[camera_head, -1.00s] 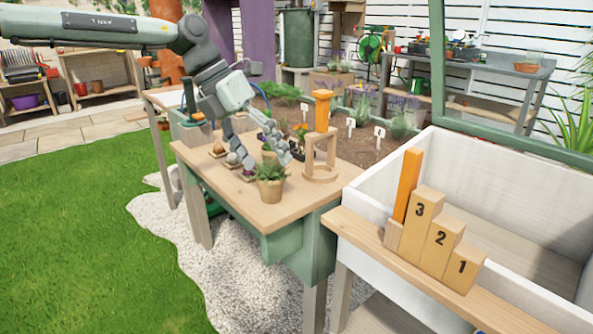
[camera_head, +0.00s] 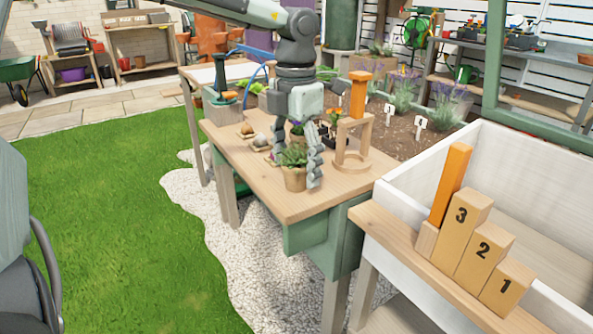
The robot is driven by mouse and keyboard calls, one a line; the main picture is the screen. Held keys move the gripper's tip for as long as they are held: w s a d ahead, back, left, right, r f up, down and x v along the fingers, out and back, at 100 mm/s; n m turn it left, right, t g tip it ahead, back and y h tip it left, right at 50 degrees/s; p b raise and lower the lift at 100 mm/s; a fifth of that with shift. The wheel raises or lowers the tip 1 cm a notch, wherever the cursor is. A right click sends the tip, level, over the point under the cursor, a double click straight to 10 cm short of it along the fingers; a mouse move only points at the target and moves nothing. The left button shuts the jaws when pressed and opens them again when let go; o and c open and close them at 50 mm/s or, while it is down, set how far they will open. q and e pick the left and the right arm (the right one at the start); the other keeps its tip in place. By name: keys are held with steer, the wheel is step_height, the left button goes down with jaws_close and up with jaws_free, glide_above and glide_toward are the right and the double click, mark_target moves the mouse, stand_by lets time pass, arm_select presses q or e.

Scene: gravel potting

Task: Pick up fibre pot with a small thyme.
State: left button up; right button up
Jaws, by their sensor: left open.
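A tan-brown pot (camera_head: 295,182) with a small bushy green plant (camera_head: 291,157) stands upright near the front edge of the wooden potting table (camera_head: 335,190). It looks like the fibre pot with thyme, though the plant kind is too small to be sure of. My left gripper (camera_head: 298,170) points down over it, open, its grey fingers at the pot's right side and just behind the plant. I cannot tell whether they touch it. Other small plants (camera_head: 334,118) behind the gripper are partly hidden. My right gripper is not in view.
A wooden stand (camera_head: 353,145) with an orange top is close right of the gripper. Small items on little trays (camera_head: 247,130) lie left of it. Numbered wooden blocks (camera_head: 468,230) and an orange upright (camera_head: 451,185) stand on the white trough's ledge at right.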

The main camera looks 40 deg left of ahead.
arm_select(q)
steer(key=c, duration=1.3)
